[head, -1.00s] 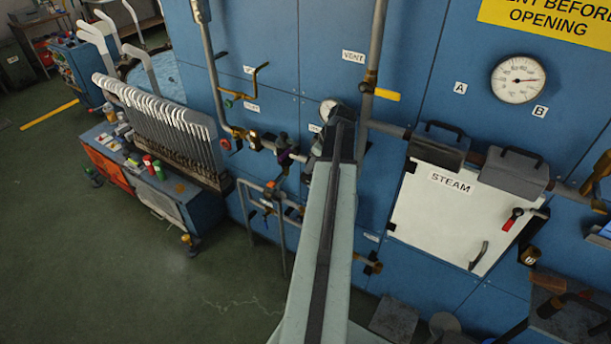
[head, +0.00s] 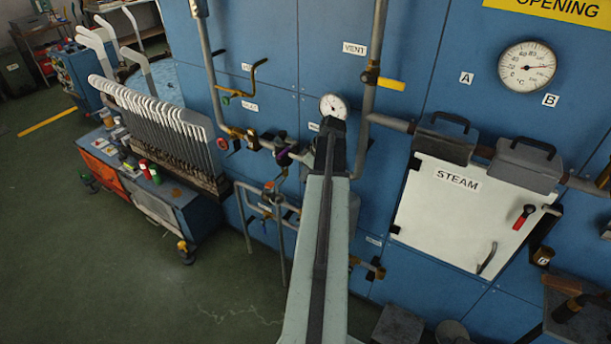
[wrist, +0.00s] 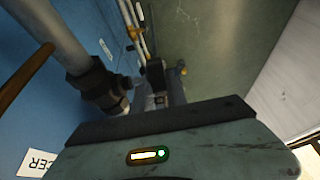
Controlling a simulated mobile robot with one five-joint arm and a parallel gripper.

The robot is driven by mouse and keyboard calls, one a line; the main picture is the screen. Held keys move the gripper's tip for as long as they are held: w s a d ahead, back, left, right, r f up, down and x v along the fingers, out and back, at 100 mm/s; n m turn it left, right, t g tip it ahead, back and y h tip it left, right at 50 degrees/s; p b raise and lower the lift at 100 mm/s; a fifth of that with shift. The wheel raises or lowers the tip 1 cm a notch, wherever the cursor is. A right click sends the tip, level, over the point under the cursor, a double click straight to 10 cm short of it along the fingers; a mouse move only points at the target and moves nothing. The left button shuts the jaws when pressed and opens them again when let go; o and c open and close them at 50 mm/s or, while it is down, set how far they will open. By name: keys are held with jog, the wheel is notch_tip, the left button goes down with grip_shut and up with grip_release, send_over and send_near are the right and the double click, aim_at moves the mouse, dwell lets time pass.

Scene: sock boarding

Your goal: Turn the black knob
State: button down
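A small black knob (head: 281,135) sits on the pipework of the blue wall in the head view, above a purple handle (head: 284,155). I cannot tell for sure that it is the task's knob. My arm reaches forward toward the wall, and its dark end (head: 331,140) is right of the knob, below a small gauge. The fingertips are hidden there. In the wrist view a dark fitting (wrist: 97,84) on a thick pipe is at the left.
A small round gauge (head: 333,106) and a vertical pipe with a yellow lever (head: 391,84) are near my arm's end. A white STEAM door (head: 455,220) is at the right. A cart with white forms (head: 165,130) stands at the left. The green floor (head: 110,270) is open.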

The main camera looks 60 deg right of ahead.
jog(key=shift+a, duration=0.1)
jog(key=shift+f+b, duration=0.15)
jog(key=shift+b, duration=0.15)
jog(key=shift+s+f+t+b, duration=0.15)
jog(key=shift+s+t+b, duration=0.05)
jog(key=shift+t+b, duration=0.45)
jog(key=t+b, duration=0.3)
jog(key=b, duration=0.1)
jog(key=shift+s+f, duration=0.25)
jog(key=t+b, duration=0.2)
jog(key=b, duration=0.1)
jog(key=shift+s+b, duration=0.15)
jog(key=shift+b, duration=0.15)
jog(key=shift+r+t+b, duration=0.15)
jog(key=shift+t+b, duration=0.5)
jog(key=shift+r, duration=0.1)
jog(key=c, duration=1.3)
grip_release()
